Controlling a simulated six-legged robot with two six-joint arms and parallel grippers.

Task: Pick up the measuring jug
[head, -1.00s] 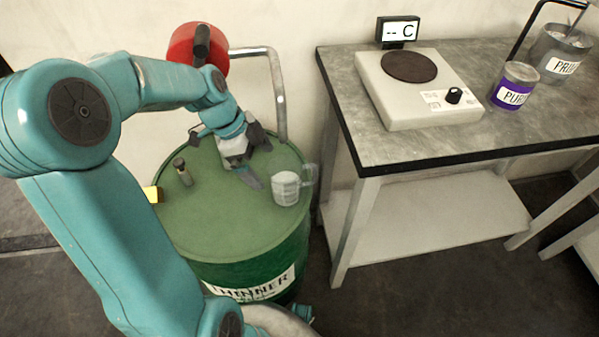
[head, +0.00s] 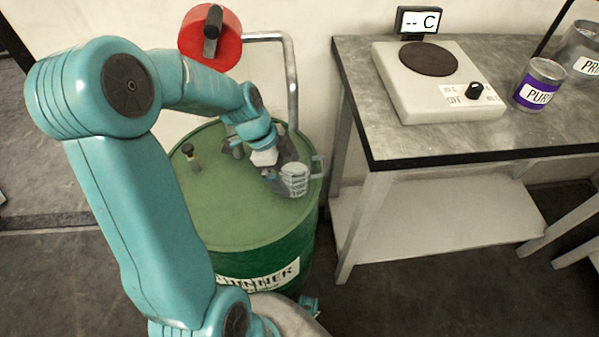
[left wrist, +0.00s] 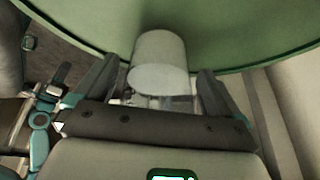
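The measuring jug (head: 295,182) is a small clear-grey cup with a handle on its right side. It stands upright on the green drum (head: 235,215), near the drum's right edge. My left gripper (head: 281,179) is low over the drum top at the jug. In the left wrist view, the jug (left wrist: 160,66) sits between the two spread fingers, with a visible gap to the right finger. I cannot tell whether either finger touches it. My right gripper is not in view.
A small dark-capped bottle (head: 192,158) stands on the drum's left side. A red round object (head: 228,45) and a bent metal pipe (head: 291,85) are behind the drum. A metal bench (head: 395,140) to the right holds a hotplate (head: 430,90) and a purple-labelled can (head: 540,85).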

